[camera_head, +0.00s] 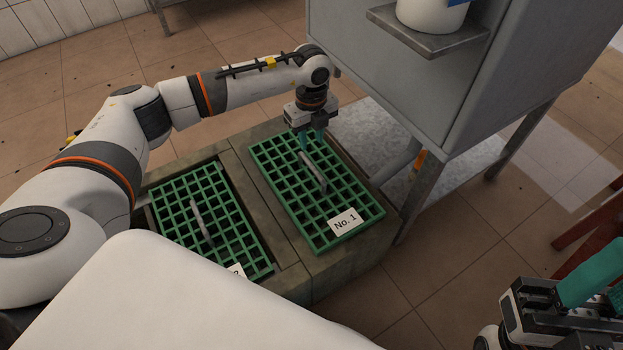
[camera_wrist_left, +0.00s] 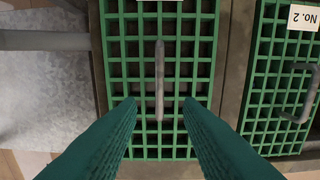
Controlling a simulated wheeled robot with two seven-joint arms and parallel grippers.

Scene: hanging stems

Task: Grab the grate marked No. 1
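The green grate marked No. 1 (camera_head: 277,168) lies in the right opening of a stone block, its white label (camera_head: 346,221) at the near end. A grey bar handle (camera_head: 314,172) stands along its middle. My left gripper (camera_head: 311,143) is over the far part of this grate, pointing down. In the left wrist view, its teal fingers (camera_wrist_left: 159,104) are spread apart, with the handle (camera_wrist_left: 160,75) showing between them and clear of both. The grate (camera_wrist_left: 136,70) fills the middle of that view. My right gripper (camera_head: 598,285) is at the lower right edge, partly cut off.
A second green grate (camera_head: 222,205) with its own handle (camera_head: 201,217) lies to the left; its label (camera_wrist_left: 304,17) reads No. 2. A grey cabinet (camera_head: 400,95) on legs and a pipe (camera_head: 398,163) stand close to the right of grate No. 1.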

